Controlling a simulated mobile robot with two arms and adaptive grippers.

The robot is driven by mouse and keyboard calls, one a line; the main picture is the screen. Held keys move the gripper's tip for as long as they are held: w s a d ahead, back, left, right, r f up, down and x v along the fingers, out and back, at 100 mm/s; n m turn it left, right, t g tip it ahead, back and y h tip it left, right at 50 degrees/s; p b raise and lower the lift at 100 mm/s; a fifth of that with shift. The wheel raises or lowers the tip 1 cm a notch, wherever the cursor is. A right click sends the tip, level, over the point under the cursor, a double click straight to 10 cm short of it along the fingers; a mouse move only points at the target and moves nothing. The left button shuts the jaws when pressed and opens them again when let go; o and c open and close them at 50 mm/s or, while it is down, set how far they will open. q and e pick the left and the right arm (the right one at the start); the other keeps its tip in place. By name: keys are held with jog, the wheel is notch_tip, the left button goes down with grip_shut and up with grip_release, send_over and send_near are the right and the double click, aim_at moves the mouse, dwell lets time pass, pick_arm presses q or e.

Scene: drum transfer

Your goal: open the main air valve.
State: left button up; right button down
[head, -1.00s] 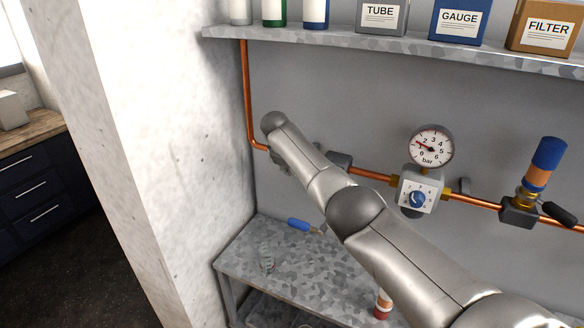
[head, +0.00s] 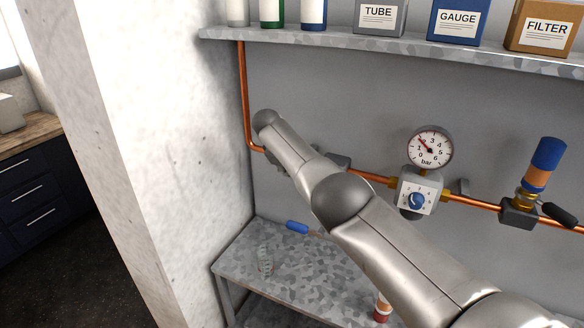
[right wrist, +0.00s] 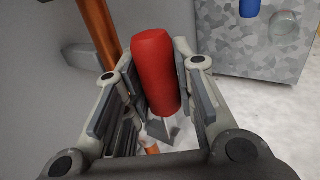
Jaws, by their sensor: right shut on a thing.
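The valve's red handle (right wrist: 157,75) stands between the fingers of my right gripper (right wrist: 150,62) in the right wrist view. The gripper is shut on it. The copper pipe (right wrist: 98,28) runs behind the handle at the left. In the head view my right arm reaches up and left to the pipe and hides the valve and most of the gripper. The pressure gauge (head: 430,148) has its needle pointing up and left, near 2 bar. My left gripper is not in view.
A regulator with a blue knob (head: 417,196) sits below the gauge. A valve with a black lever (head: 557,214) is on the pipe at the right. A shelf (head: 400,44) with boxes hangs above. A metal bench (head: 290,262) below holds a blue-handled tool (head: 297,227). A pale wall (head: 160,130) stands left.

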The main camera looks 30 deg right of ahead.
jog(key=c, duration=1.2)
grip_release()
jog(key=shift+o, duration=0.2)
jog(key=v, duration=1.2)
